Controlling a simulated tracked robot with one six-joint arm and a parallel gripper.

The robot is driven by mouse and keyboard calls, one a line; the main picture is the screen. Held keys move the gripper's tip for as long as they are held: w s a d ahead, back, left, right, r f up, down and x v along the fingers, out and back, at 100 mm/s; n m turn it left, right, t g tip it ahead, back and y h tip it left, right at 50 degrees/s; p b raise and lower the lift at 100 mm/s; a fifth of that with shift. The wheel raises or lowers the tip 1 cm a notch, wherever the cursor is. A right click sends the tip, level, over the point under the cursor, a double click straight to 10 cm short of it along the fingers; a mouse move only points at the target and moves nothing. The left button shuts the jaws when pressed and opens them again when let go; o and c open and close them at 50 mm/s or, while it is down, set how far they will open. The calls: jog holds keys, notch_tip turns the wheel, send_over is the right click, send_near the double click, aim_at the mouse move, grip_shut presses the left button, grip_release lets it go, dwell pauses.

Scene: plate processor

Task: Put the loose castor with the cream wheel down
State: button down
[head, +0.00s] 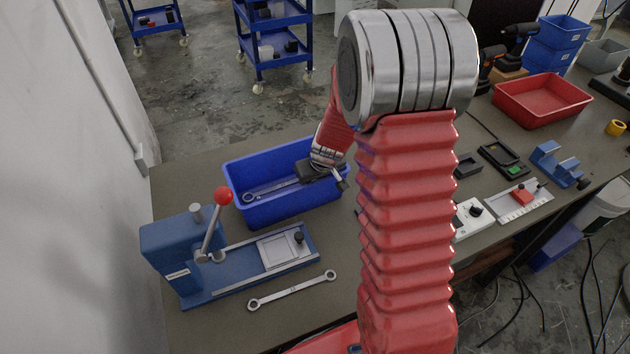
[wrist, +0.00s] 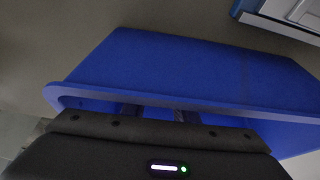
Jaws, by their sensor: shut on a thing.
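My gripper (head: 334,181) is over the right end of the blue bin (head: 290,213), its fingers pointing to the right and down. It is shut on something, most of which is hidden. A small greyish metal part shows at the fingertips in the head view; no cream wheel can be made out. In the wrist view my dark fingers (wrist: 158,113) are just behind the rim of the blue bin (wrist: 190,68), apart from each other. What is between them is not clear there.
A spanner (head: 272,187) lies in the bin. A blue lever press (head: 185,250) and another spanner (head: 292,290) are in front of it. A red tray (head: 541,98) stands at the right. Bare table lies left of the bin.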

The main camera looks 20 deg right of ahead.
jog(key=c, duration=1.4)
grip_release()
jog(key=v, duration=1.2)
